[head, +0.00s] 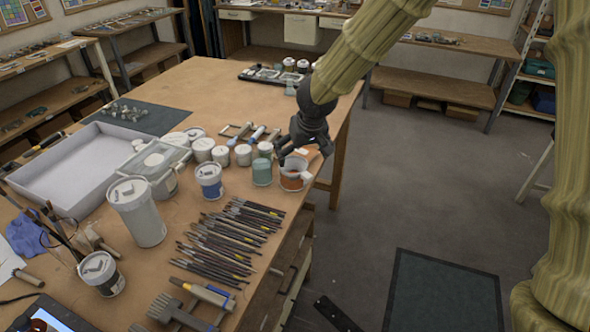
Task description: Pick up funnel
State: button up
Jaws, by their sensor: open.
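I cannot clearly make out a funnel in the head view; it may be hidden behind my gripper or among the jars. My gripper (288,152) is open, at the right edge of the wooden table (215,110), pointing down. It appears just above or behind an orange-brown and white cup (295,176) with a handle on its right. I cannot tell whether they touch. A green jar (262,172) stands just left of the cup. Nothing shows held between the fingers.
Several white lidded jars (221,155) stand left of my gripper. A tall white container (137,212) and a blue-labelled tub (209,181) stand nearer. Several brushes (225,240) lie in front. A white tray (75,170) is at left. Open floor (420,190) lies right of the table.

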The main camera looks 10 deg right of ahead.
aim_at(294, 167)
jog(key=x, duration=0.4)
jog(key=shift+w+a+p, duration=0.15)
jog(key=shift+a+p, duration=0.05)
jog(key=shift+p, duration=0.1)
jog(key=shift+f, duration=0.15)
jog(key=shift+f, duration=0.1)
jog(key=x, duration=0.1)
jog(key=p+x, duration=0.1)
jog(key=x, duration=0.1)
jog(key=shift+w+a+f+p, duration=0.1)
jog(key=shift+w+a+p, duration=0.2)
jog(key=shift+w+p, duration=0.05)
jog(key=shift+w+f, duration=0.3)
jog(key=shift+f, duration=0.4)
jog(key=c, duration=1.1)
